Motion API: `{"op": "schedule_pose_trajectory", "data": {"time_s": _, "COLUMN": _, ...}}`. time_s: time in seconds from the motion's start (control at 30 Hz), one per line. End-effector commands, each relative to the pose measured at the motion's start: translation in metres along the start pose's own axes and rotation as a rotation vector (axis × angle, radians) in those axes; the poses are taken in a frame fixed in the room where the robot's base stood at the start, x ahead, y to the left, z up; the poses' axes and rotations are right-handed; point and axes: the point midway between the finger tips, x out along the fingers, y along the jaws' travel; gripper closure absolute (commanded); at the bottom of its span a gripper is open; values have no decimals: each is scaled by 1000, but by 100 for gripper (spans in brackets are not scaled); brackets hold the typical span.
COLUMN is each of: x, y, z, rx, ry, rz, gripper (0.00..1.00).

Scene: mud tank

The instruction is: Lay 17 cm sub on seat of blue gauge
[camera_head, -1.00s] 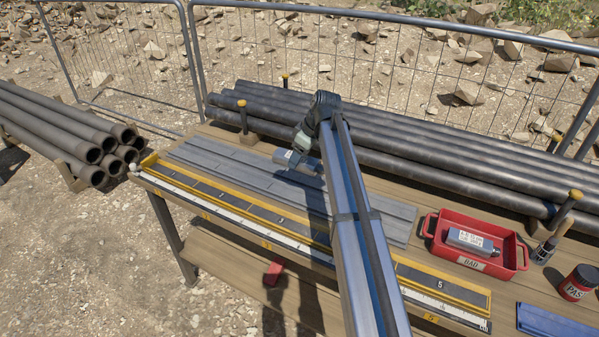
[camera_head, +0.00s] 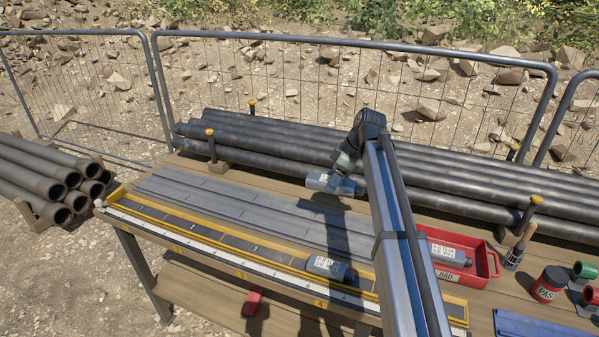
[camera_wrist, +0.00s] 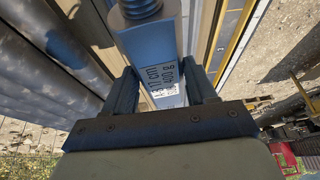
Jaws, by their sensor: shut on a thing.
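My gripper (camera_head: 342,175) is shut on a grey-blue sub (camera_head: 321,182), over the back of the bench in front of the black pipes. A second sub (camera_head: 328,267) lies on the yellow-edged ruler gauge. A third sub (camera_head: 447,253) lies in the red tray. A flat blue piece (camera_head: 545,325) at the bottom right edge may be the blue gauge; it is cut off and its seat cannot be made out.
Grey slats (camera_head: 235,205) cover the bench's left and middle. The red tray (camera_head: 488,262) marked BAD stands right of my arm. A brush (camera_head: 517,250), a PAS tin (camera_head: 548,284) and green and red ring pieces (camera_head: 585,270) stand further right. Black pipes (camera_head: 290,140) lie behind.

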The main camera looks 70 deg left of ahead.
Motion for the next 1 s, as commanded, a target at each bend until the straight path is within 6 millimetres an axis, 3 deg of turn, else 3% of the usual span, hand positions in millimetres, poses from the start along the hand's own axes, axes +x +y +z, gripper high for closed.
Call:
{"op": "schedule_pose_trajectory", "data": {"time_s": 0.03, "x": -6, "y": 1, "z": 23, "rx": 2, "ry": 1, "rz": -2, "gripper": 91}}
{"op": "schedule_pose_trajectory", "data": {"time_s": 0.47, "x": -52, "y": 2, "z": 184, "rx": -26, "ry": 0, "rz": -29, "gripper": 91}}
{"op": "schedule_pose_trajectory", "data": {"time_s": 0.77, "x": -84, "y": -18, "z": 295, "rx": -47, "ry": -1, "rz": -49, "gripper": 91}}
{"op": "schedule_pose_trajectory", "data": {"time_s": 1.0, "x": -108, "y": -46, "z": 380, "rx": -64, "ry": -1, "rz": -66, "gripper": 91}}
